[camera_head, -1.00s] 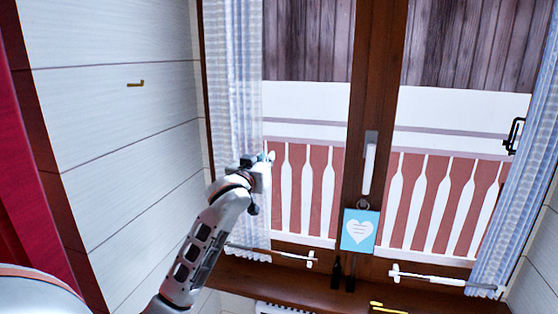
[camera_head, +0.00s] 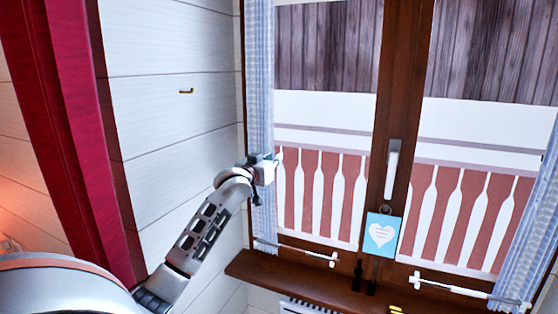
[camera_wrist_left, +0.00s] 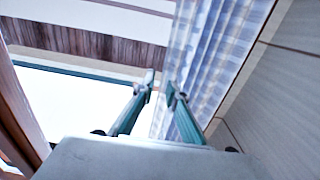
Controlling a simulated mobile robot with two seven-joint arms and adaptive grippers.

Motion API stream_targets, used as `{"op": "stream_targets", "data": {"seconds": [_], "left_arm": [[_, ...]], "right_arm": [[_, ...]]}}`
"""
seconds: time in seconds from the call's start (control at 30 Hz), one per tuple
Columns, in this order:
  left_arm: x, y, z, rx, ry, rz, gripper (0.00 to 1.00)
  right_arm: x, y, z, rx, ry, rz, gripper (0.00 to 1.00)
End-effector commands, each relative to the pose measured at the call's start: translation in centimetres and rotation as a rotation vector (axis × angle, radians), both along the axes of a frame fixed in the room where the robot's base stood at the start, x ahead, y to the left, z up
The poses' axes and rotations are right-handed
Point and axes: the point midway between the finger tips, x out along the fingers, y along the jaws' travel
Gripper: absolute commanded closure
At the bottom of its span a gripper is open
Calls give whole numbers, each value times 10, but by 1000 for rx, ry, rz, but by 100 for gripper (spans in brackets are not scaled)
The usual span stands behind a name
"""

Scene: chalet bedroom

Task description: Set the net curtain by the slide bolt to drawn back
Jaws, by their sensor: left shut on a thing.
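The left net curtain (camera_head: 259,75), pale blue and white checked, hangs in a narrow gathered strip along the left edge of the window. My left gripper (camera_head: 270,161) is at its inner edge, around mid-height of the glass, and is shut on it. In the left wrist view the fingers (camera_wrist_left: 160,92) are close together against the curtain (camera_wrist_left: 205,60), which falls in folds at their right. The exact pinch is hard to see. My right gripper is not in view.
A second checked curtain (camera_head: 530,235) hangs at the right. White bar fittings (camera_head: 300,253) sit low on the window. A blue heart card (camera_head: 382,235) hangs below the window handle (camera_head: 393,165). A brass hook (camera_head: 186,91) is on the plank wall, beside a red curtain (camera_head: 75,120).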

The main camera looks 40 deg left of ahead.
Motion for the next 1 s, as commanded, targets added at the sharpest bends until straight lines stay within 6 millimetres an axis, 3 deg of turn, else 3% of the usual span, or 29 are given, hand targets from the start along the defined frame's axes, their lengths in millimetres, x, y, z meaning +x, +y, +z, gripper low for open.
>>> {"op": "stream_targets", "data": {"seconds": [0.37, 0.4, 0.47, 0.83, 1.0], "left_arm": [[-1, 5, 3, 4, -2, 7, 100], [-1, 6, 3, 4, -2, 8, 80], [-2, 5, 3, 4, -2, 8, 69], [-3, 3, 1, 1, -1, 4, 69], [-18, -3, 0, 3, 1, 2, 69]], "right_arm": [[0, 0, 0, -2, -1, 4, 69], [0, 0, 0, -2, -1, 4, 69], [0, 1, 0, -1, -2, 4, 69], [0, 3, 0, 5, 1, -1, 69], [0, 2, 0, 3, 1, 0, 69]]}}
